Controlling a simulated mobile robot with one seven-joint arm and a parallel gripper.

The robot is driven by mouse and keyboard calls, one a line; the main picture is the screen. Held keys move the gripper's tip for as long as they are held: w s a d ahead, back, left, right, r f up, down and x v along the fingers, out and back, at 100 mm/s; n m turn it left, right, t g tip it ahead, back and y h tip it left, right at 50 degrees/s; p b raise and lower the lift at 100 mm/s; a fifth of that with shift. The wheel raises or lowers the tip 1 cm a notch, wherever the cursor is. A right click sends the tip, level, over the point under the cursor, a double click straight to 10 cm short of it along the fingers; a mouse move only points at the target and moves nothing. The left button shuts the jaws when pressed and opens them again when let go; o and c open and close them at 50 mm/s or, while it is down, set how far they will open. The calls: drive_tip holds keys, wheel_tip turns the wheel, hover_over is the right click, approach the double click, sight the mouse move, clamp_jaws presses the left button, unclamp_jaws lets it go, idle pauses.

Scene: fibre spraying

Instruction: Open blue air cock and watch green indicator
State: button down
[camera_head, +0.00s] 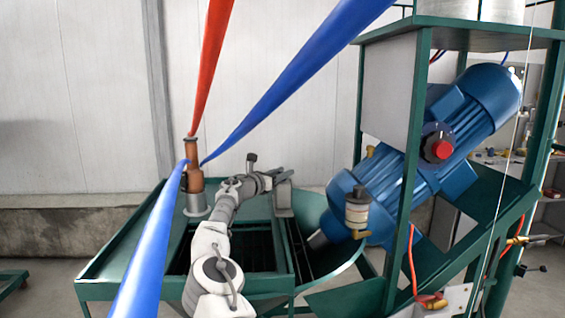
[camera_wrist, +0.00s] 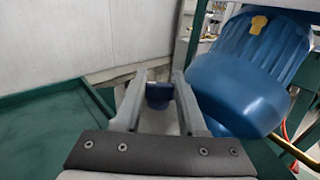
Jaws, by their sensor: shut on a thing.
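The blue air cock (camera_wrist: 158,95) shows as a small dark-blue knob between the fingers in the wrist view. My gripper (camera_wrist: 159,78) is shut on it, with one finger on each side. In the head view my gripper (camera_head: 272,181) reaches over the green tank to a grey upright block (camera_head: 284,200) near its right rim. The blue cock is hidden there by my gripper. I cannot make out a green indicator in either view.
A green tank (camera_head: 118,262) lies under my arm. A blue motor (camera_head: 475,105) with a red button (camera_head: 437,150) stands in a green frame (camera_head: 408,160) at right. Blue hoses (camera_head: 300,70) and a red hose (camera_head: 212,60) run to a copper-coloured nozzle (camera_head: 194,180) left of my gripper.

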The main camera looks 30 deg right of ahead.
drive_tip(key=p, duration=0.2)
drive_tip(key=shift+w+r+g+p, duration=0.2)
drive_tip(key=shift+g+p, duration=0.1)
drive_tip(key=p, duration=0.1)
drive_tip(key=g+p, duration=0.1)
drive_tip(key=p, duration=0.1)
drive_tip(key=shift+w+a+f+m+p, duration=0.1)
drive_tip(key=shift+a+f+m+p, duration=0.05)
drive_tip(key=shift+f+m+p, duration=0.15)
drive_tip(key=shift+s+f+m+g+h+p, duration=0.25)
drive_tip(key=shift+m+g+p, duration=0.35)
drive_tip(key=shift+p, duration=0.8)
drive_tip(key=c, duration=0.5)
unclamp_jaws()
drive_tip(key=shift+r, duration=0.15)
drive_tip(key=shift+s+r, duration=0.1)
drive_tip(key=shift+a+b, duration=0.1)
drive_tip(key=shift+b, duration=0.2)
